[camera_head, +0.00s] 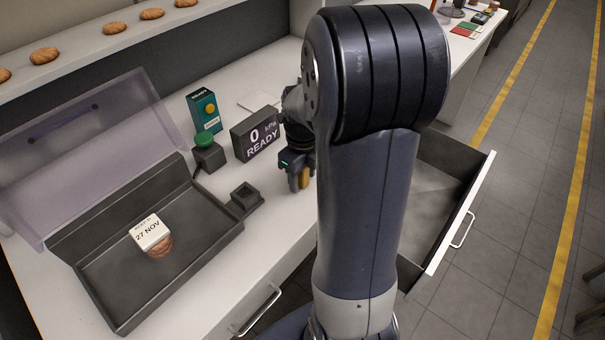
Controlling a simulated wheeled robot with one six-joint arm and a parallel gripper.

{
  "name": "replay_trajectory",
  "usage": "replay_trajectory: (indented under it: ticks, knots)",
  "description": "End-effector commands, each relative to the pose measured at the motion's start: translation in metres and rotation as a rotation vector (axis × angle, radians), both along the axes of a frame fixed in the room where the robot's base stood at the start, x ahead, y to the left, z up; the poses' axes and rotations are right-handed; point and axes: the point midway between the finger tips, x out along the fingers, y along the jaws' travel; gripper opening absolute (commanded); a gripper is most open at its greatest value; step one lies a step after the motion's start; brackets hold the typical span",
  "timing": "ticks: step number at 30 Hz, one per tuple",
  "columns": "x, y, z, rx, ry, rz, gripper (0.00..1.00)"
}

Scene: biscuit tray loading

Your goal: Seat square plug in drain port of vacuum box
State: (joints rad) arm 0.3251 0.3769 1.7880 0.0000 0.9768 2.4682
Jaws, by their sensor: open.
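The vacuum box (215,246) is a dark tray on the white counter at left, with its clear lid (85,140) raised. On its right side is a small dark block with a square opening (245,194), which looks like the drain port. My gripper (301,182) is right of this block, pointing down close to the counter, apart from the block. It is open. An orange-yellow piece shows at its fingertips; I cannot tell whether it is a finger pad or something else. I cannot make out the square plug. My arm hides much of the area behind it.
A pastry with a "27 NOV" label (150,232) lies in the box. A green button (205,141), a green carton (204,111) and a display reading "0 kPa READY" (256,135) stand behind. An open drawer (450,215) juts out at right. Several biscuits line the back shelf.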

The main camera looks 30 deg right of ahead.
Motion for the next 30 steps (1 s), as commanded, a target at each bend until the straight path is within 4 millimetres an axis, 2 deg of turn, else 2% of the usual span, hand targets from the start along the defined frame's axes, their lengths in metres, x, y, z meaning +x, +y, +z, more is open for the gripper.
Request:
replay_trajectory:
  ticks: [2, 19, 26, 30]
  knots:
    - [0.0, 0.0, 0.0, 0.0, 0.0, 0.0, 0.47]
    - [0.0, 0.0, 0.001, 0.0, 0.0, 0.0, 0.01]
    - [0.0, 0.0, 0.002, -0.001, -0.001, 0.0, 0.0]
    - [0.001, 0.0, 0.015, -0.001, -0.005, 0.0, 0.0]
